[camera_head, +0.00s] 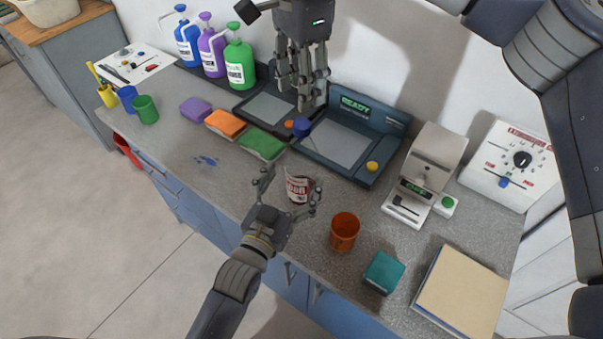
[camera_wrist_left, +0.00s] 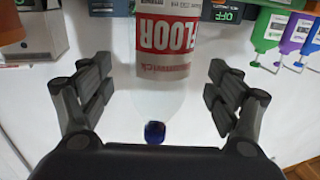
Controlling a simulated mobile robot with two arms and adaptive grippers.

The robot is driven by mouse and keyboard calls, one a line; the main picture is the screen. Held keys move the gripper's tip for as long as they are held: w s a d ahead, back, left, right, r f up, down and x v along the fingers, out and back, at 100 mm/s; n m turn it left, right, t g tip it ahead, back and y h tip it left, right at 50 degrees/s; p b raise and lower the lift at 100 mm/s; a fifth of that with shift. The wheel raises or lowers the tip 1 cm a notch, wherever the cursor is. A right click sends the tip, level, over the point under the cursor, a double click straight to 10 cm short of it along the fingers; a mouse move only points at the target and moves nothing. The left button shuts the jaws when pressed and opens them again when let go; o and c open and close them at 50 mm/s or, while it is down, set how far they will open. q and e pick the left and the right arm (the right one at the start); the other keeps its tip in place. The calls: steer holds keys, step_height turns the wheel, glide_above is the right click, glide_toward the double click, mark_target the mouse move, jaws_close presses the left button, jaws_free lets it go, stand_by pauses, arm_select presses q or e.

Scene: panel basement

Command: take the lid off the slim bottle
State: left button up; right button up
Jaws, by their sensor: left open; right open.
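The slim bottle (camera_head: 299,189) stands upright near the counter's front edge, with a red-and-white label and a clear upper part. Its blue lid (camera_head: 301,128) is on top. The left wrist view shows the bottle (camera_wrist_left: 168,55) upside down, with the lid (camera_wrist_left: 154,132) low in the picture. My left gripper (camera_head: 291,181) is open, one finger on each side of the bottle; the left wrist view shows gaps on both sides. My right gripper (camera_head: 303,106) is open and points down just above the lid, apparently not touching it.
Behind the bottle are a dark tray device (camera_head: 338,143) and sponges, including a green one (camera_head: 262,144). An orange cup (camera_head: 344,231) and a teal box (camera_head: 384,272) stand to the right. Jugs, including a green one (camera_head: 239,64), line the wall.

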arm_select(q)
steer(key=x, duration=0.4)
steer(key=shift+w+d+f, duration=0.1)
steer(key=shift+w+f, duration=0.05)
steer(key=shift+w, duration=0.05)
arm_select(e)
steer(key=shift+w+d+f, duration=0.1)
steer(key=shift+w+f, duration=0.05)
steer(key=shift+w, duration=0.15)
arm_select(q)
steer(key=shift+w+d, duration=0.15)
steer(key=shift+w, duration=0.25)
arm_select(e)
steer(key=shift+s, duration=0.15)
